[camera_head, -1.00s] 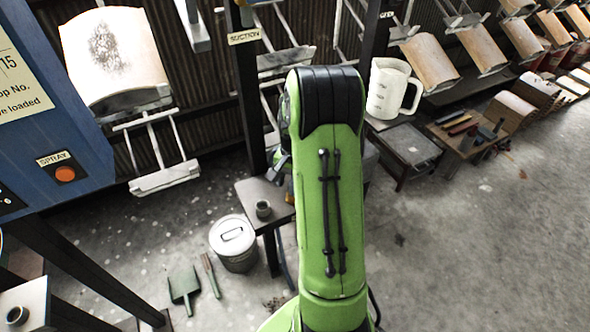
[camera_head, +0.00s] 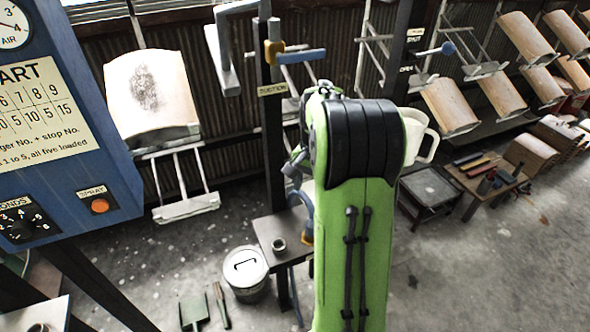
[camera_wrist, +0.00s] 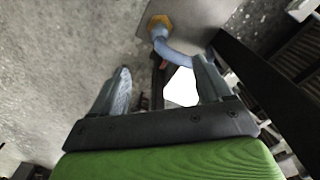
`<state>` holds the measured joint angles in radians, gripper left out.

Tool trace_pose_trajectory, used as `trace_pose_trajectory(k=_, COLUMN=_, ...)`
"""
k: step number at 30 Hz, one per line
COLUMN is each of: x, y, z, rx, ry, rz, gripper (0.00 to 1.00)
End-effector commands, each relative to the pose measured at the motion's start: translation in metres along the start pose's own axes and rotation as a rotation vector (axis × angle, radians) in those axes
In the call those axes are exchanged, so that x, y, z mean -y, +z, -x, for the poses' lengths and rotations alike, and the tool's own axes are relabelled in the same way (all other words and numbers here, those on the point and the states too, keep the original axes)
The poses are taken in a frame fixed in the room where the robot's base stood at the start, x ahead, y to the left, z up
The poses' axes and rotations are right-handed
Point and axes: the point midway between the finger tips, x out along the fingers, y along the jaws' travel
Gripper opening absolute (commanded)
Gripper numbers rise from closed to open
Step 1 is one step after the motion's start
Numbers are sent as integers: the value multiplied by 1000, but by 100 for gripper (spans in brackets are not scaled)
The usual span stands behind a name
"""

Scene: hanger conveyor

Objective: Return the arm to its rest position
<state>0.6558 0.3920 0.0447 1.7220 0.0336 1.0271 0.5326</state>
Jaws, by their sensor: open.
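My green and black arm (camera_head: 355,220) fills the middle of the head view and hides my gripper there. In the wrist view my gripper (camera_wrist: 165,85) is open, with its two grey fingers well apart. A bright white patch (camera_wrist: 181,88) shows between the fingers; I cannot tell what it is or how far off. A blue curved hose with an orange nut (camera_wrist: 160,21) lies beyond the fingertips. In the head view a white jug (camera_head: 424,146) is partly hidden behind my arm.
A blue control panel (camera_head: 60,130) with a SPRAY button stands at left. A small table (camera_head: 270,230) with a cup is left of my arm. A lidded bin (camera_head: 246,280), dustpan (camera_head: 193,311) and brush are on the floor. Hangers carry curved boards (camera_head: 155,95).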

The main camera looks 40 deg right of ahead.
Motion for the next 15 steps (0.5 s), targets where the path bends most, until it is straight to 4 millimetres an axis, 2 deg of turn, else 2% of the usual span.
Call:
trace_pose_trajectory(k=6, x=0, y=0, z=0, rx=0, ry=0, rz=1, gripper=78)
trace_pose_trajectory(k=8, x=2, y=5, z=5, rx=-8, ry=-4, rz=19, gripper=78)
trace_pose_trajectory(k=11, x=11, y=35, z=36, rx=-54, ry=-28, rz=134, gripper=78)
trace_pose_trajectory(k=15, x=15, y=115, z=93, rx=-163, ry=-91, rz=430, gripper=78)
